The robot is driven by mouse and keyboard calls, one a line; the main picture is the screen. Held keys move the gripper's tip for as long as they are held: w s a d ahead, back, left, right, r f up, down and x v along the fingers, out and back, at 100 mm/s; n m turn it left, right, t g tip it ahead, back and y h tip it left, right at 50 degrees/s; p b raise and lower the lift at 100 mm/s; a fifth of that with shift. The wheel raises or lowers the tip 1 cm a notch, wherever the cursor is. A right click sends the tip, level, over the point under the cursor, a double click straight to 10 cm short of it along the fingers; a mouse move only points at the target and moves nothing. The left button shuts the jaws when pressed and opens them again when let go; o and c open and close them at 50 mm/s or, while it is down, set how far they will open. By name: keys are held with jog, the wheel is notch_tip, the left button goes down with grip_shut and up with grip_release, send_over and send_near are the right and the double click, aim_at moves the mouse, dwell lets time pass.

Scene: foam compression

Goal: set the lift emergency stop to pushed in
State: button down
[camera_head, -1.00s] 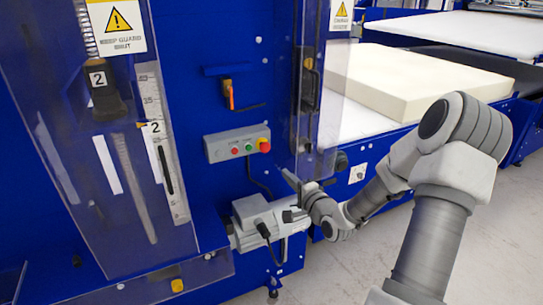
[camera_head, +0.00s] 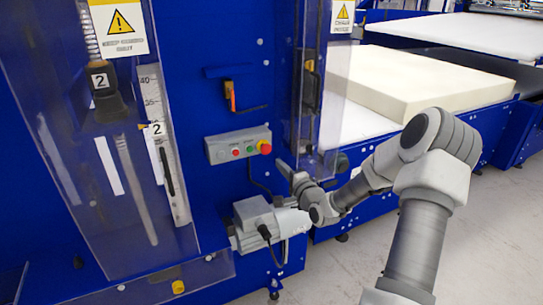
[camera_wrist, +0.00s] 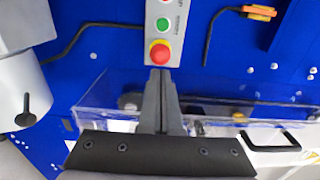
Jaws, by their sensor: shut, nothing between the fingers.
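The lift emergency stop is a red mushroom button on a yellow base (camera_head: 264,147) at the right end of a grey control box (camera_head: 226,149) on the blue machine front. In the wrist view the red button (camera_wrist: 160,53) sits just beyond my fingertips, near the picture's middle. I cannot tell from the views whether it is pushed in. My gripper (camera_head: 283,166) is below and slightly right of the button in the head view. Its two fingers (camera_wrist: 160,75) are shut together with nothing between them and point toward the button; a small gap seems to remain.
A green button (camera_wrist: 163,25) lies beside the stop on the box. A clear guard panel (camera_wrist: 110,95) is close to my fingers. A grey motor (camera_head: 262,218) sits below. An orange-handled switch (camera_head: 229,96) is above the box. A foam block (camera_head: 415,80) lies on the right.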

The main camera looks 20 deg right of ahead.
aim_at(267, 151)
jog(key=w, duration=0.7)
jog(key=shift+a, duration=0.1)
jog(key=shift+w, duration=0.1)
